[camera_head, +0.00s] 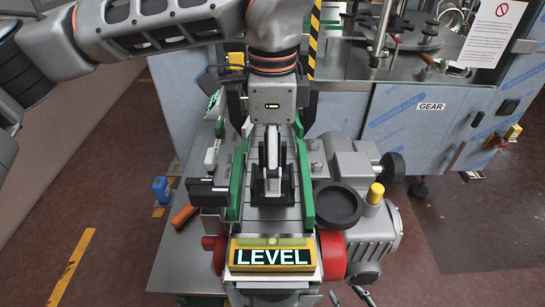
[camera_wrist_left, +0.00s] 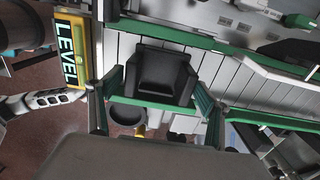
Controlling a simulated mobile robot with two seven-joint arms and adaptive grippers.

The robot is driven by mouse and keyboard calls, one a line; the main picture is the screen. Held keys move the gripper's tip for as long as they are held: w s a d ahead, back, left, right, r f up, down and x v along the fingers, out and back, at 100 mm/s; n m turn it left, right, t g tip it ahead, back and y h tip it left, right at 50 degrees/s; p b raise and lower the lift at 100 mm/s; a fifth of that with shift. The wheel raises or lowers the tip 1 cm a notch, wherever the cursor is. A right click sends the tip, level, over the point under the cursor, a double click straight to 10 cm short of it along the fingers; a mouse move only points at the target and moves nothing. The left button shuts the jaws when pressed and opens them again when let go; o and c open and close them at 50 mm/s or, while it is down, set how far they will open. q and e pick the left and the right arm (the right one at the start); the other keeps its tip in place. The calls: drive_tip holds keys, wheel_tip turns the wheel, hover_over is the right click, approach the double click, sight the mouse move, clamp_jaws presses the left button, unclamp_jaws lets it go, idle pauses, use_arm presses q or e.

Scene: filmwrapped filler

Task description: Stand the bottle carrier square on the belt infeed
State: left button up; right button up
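A black block with a recessed top, which looks like the bottle carrier (camera_head: 271,190), stands upright between the green rails on the slatted belt (camera_head: 258,213). In the left wrist view the carrier (camera_wrist_left: 155,75) shows from above, its sides roughly in line with the slats. My left gripper (camera_head: 272,112) is above the belt and behind the carrier in the head view. Its fingers are spread wide in the left wrist view (camera_wrist_left: 157,95), with nothing held between them.
A yellow-framed LEVEL sign (camera_head: 272,256) stands at the belt's near end between red parts. A grey motor (camera_head: 372,235) and a black round dish (camera_head: 338,205) sit right of the belt. A blue object (camera_head: 161,189) and an orange handle (camera_head: 183,215) lie on the left.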

use_arm(q)
drive_tip(key=shift+r, duration=0.1)
drive_tip(key=shift+r, duration=0.45)
wheel_tip(320, 180, up, 11)
drive_tip(key=shift+r+b, duration=0.15)
drive_tip(key=shift+b, duration=0.3)
